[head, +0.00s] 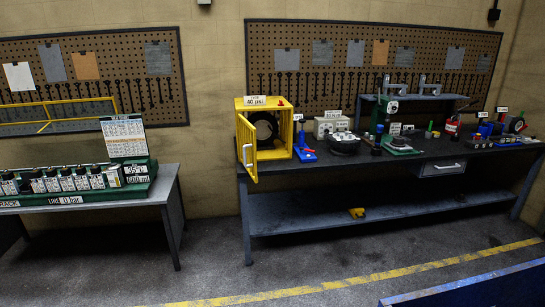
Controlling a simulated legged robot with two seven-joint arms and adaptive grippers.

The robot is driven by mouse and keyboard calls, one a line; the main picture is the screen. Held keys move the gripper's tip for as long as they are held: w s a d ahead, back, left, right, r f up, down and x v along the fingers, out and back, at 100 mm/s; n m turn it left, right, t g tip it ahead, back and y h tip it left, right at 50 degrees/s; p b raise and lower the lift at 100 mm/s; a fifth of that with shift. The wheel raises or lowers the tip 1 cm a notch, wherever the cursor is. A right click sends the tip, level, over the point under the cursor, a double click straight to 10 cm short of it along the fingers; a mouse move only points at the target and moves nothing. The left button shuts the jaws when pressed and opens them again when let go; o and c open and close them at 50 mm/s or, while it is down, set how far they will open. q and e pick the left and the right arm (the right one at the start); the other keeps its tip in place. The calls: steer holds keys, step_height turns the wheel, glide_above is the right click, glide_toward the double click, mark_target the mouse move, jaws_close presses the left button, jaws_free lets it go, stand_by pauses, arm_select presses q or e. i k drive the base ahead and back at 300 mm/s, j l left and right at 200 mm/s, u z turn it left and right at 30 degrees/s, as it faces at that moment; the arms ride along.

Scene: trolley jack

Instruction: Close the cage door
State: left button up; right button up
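The yellow cage (287,122) stands at the left end of the dark workbench, with a "40 psi" label on top. A round black object (264,127) is inside it. The yellow cage door (242,132) is open, swung out toward me on the cage's left side and seen at a steep angle. A pale handle (246,155) is on the door. Neither of my grippers shows in the head view.
The workbench (310,163) carries several labelled tools; a blue tool (304,152) stands just right of the cage. A table (155,188) with a green display stands at the left. Open floor (212,268) lies in front. A blue edge (470,290) fills the lower right.

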mark_target(248, 133)
steer(key=i+l+u, duration=0.1)
steer(key=i, duration=0.25)
steer(key=i+l+u, duration=0.1)
steer(key=i, duration=0.3)
steer(key=i+l+u, duration=0.1)
steer(key=i, duration=0.25)
steer(key=l, duration=0.15)
